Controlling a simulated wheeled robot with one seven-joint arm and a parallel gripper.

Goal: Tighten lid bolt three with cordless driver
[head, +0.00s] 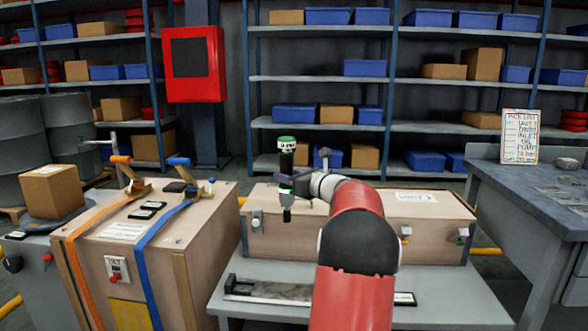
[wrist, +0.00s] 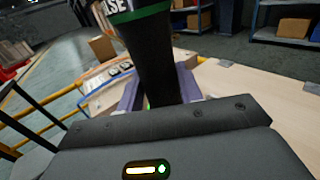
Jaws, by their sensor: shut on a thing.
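The cordless driver (head: 287,160), black with a green and white top, is upright with its tip pointing down above the left part of the long wooden crate (head: 345,245). My gripper (head: 285,186) is shut on its dark body. In the wrist view, the driver (wrist: 155,65) stands between the two purple-grey fingers of my gripper (wrist: 160,88), and its tip is hidden. I cannot tell whether the tip touches the lid (wrist: 275,100). I cannot make out lid bolt three in either view; my arm covers part of the lid.
A strapped wooden crate (head: 205,240) stands at left, with tools on top. A grey bench (head: 450,300) carries the long crate; a dark tray (head: 270,290) lies in front. A workbench (head: 530,190) with a pick-list sign (head: 520,137) is at right. Shelves line the back.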

